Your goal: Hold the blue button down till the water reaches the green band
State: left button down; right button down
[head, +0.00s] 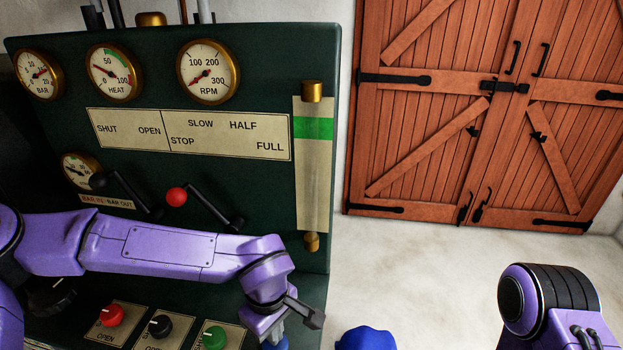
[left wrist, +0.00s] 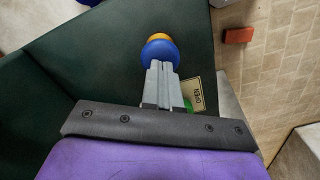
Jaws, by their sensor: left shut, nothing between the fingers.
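The blue button (left wrist: 159,52) has a yellow collar behind it in the left wrist view. In the head view only a sliver of the button (head: 275,344) shows at the bottom edge, under my left gripper. My left gripper (left wrist: 159,70) is shut and empty. Its fingertips overlap the button's near edge in the wrist view; whether they press it I cannot tell. The upright sight glass (head: 313,175) is on the panel's right side, with the green band (head: 314,128) near its top. I cannot make out a water line in it. My right gripper is out of view.
The green panel (head: 240,60) carries gauges and two levers. Red (head: 111,315), black (head: 160,326) and green (head: 213,338) knobs sit left of the blue button. A blue object (head: 365,339) stands at the bottom. A red block (left wrist: 238,35) lies on the floor.

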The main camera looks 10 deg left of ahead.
pick_arm(q)
jog(key=shift+f, duration=0.2)
jog(key=shift+f+b, duration=0.4)
jog(key=shift+f, duration=0.85)
dwell(6.5)
